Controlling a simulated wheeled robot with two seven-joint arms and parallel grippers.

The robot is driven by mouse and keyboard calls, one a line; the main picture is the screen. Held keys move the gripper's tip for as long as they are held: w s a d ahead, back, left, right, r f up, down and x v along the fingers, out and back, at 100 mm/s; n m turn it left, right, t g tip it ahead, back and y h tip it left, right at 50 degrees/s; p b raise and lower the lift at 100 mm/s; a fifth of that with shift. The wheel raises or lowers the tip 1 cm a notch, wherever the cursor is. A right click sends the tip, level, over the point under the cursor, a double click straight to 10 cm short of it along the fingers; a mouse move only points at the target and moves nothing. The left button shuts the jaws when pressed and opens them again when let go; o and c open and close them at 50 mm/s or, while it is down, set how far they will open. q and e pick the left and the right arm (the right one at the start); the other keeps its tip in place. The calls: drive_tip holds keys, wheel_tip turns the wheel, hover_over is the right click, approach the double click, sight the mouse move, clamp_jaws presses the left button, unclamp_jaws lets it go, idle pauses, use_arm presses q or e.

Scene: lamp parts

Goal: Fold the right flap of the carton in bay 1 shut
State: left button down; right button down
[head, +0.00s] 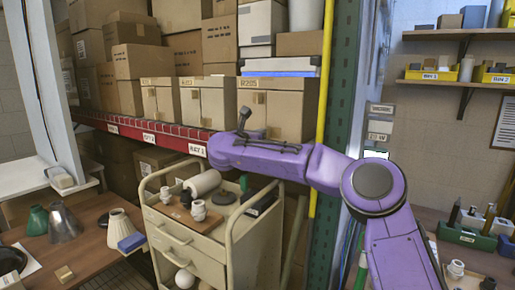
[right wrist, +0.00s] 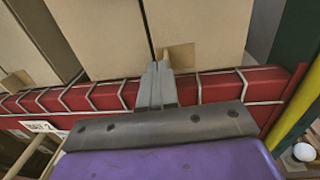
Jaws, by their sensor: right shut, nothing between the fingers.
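Brown cartons stand on the red shelf beam's level: a left one (head: 160,103), a middle one (head: 208,106) and a right one (head: 287,108). My right gripper (head: 244,109) points up at the right carton's lower front. In the right wrist view its fingers (right wrist: 156,72) are together and empty, in front of a dark vertical seam between brown panels, beside a tan patch (right wrist: 180,56). Whether they touch the cardboard is unclear. No flap visibly stands open. My left gripper is out of view.
The red beam (right wrist: 220,87) with wire decking runs just under my right fingers. A green post (head: 340,130) and yellow pole (head: 324,70) stand to the right. A cream cart (head: 190,250) with lamp parts stands below. Stacked boxes fill the back.

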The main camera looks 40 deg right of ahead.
drive_tip(key=shift+w+d, duration=0.15)
drive_tip(key=shift+d, duration=0.25)
drive_tip(key=w+b+v, duration=0.1)
drive_tip(key=b+v, duration=0.5)
drive_tip(key=v, duration=0.8)
drive_tip(key=shift+w+a+b, duration=0.2)
drive_tip(key=shift+a+b, duration=0.1)
drive_tip(key=shift+b, duration=0.1)
